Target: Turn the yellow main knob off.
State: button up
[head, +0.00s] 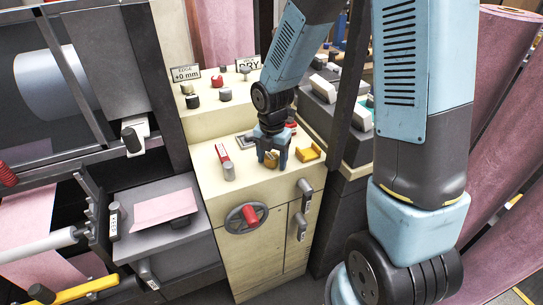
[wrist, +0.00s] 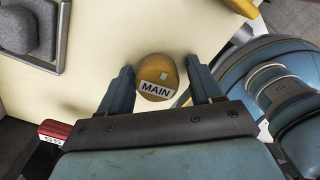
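My gripper (wrist: 159,67) is open, with one blue finger on each side of the knob and a visible gap on both sides. In the head view my gripper (head: 271,157) points down at the cabinet top, and a bit of the yellow knob (head: 271,160) shows between its fingers. Whether the fingertips reach the panel is hard to tell.
A yellow bracket (head: 309,153) sits right of my gripper. A red-labelled part (head: 222,153) and a grey cylinder (head: 229,171) stand to the left. Several knobs are on the raised step behind. A handwheel (head: 235,219) with a red grip is on the cabinet's front.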

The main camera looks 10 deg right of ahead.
aim_at(272, 156)
jog(key=shift+a, duration=0.1)
jog(key=shift+w+r, duration=0.1)
jog(key=shift+r, duration=2.45)
